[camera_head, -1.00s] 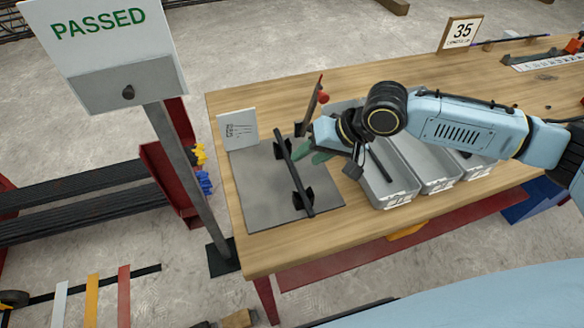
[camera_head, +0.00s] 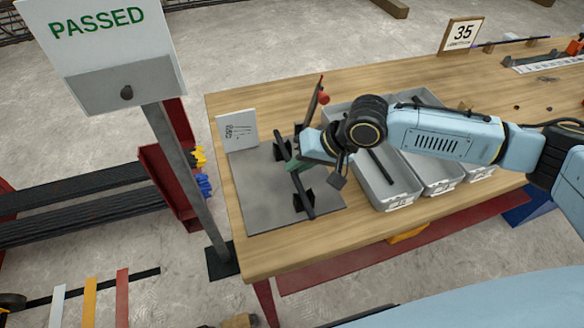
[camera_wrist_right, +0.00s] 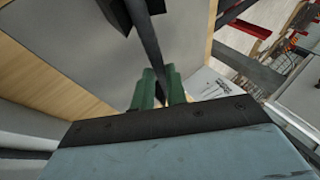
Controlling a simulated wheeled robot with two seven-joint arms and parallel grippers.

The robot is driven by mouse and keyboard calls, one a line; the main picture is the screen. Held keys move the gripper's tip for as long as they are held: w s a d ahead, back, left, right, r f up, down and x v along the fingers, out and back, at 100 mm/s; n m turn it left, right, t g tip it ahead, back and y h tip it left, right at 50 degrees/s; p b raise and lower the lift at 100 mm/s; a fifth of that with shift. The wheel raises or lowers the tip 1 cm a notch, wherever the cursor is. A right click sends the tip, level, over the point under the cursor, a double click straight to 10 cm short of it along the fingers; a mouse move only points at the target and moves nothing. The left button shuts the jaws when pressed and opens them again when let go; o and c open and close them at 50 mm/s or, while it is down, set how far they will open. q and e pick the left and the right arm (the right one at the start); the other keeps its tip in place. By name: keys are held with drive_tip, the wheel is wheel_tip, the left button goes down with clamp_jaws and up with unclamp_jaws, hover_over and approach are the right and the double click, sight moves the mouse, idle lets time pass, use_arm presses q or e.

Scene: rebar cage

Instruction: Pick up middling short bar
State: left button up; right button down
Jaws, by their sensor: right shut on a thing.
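A dark short bar (camera_head: 305,200) lies across two black supports on the grey plate (camera_head: 255,200) at the left of the table. My right gripper (camera_head: 294,165) is shut on the bar near its middle, between the supports. In the right wrist view the green fingertips (camera_wrist_right: 160,88) sit on either side of the bar (camera_wrist_right: 148,45), over the grey plate. The bar appears to rest still in the supports. My left gripper is not in view.
Grey bins (camera_head: 392,203) stand right of the plate, one with a dark bar (camera_head: 380,165) in it. An upright post with a red knob (camera_head: 323,99) stands behind the supports. A small white card (camera_head: 238,130) stands at the plate's back left. A "PASSED" sign (camera_head: 130,85) rises at the left.

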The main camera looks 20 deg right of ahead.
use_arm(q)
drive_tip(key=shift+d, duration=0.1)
